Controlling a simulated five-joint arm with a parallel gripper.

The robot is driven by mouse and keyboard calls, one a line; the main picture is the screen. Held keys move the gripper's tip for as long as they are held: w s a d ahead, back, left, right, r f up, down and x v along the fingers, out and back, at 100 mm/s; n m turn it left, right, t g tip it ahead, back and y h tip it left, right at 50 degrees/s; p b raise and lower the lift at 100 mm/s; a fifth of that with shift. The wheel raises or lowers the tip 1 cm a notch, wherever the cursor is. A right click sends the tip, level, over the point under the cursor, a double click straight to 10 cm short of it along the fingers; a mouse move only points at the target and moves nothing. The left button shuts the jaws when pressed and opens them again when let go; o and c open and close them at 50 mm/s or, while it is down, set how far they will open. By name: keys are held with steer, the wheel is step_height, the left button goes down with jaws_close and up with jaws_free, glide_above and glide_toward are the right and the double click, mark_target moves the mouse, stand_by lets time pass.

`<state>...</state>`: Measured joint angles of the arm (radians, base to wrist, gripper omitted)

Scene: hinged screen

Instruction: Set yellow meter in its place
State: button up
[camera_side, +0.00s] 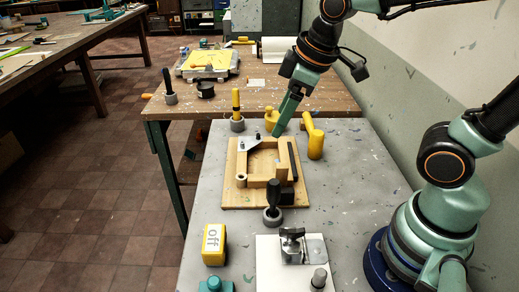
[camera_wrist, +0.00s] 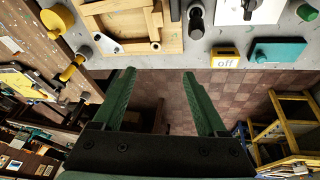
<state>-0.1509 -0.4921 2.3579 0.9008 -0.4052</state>
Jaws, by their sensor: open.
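The yellow meter (camera_side: 214,244) is a small box with a white "off" face. It sits on the grey table's near left part in the side view, and at the table edge in the wrist view (camera_wrist: 225,59). My gripper (camera_side: 278,132) is open and empty, pointing down above the far edge of a wooden board (camera_side: 232,192). In the wrist view my gripper's two green fingers (camera_wrist: 158,74) are spread apart. The meter is well away from the gripper, beyond the right finger in the wrist view. I cannot tell which spot is the meter's place.
The board carries a wooden frame (camera_side: 243,165). A black-handled tool stands in a grey holder (camera_side: 272,217). A white plate (camera_side: 268,265) with a metal clamp and a teal object (camera_side: 212,285) are near the front.

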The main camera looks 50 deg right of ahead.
steer(key=w+a+f+n+g, duration=0.25)
steer(key=a+f+n, duration=0.25)
steer(key=a+n, duration=0.55)
steer(key=n+g, duration=0.2)
steer(key=n, duration=0.8)
glide_above(213, 237)
steer(key=shift+h, duration=0.3)
step_height(213, 237, down, 7)
steer(key=shift+d+r, duration=0.1)
steer(key=shift+s+f, duration=0.1)
steer(key=shift+f, duration=0.35)
step_height(213, 237, down, 7)
steer(key=shift+f, duration=0.15)
steer(key=c, duration=1.2)
steer(key=shift+r, duration=2.05)
steer(key=shift+r, duration=0.1)
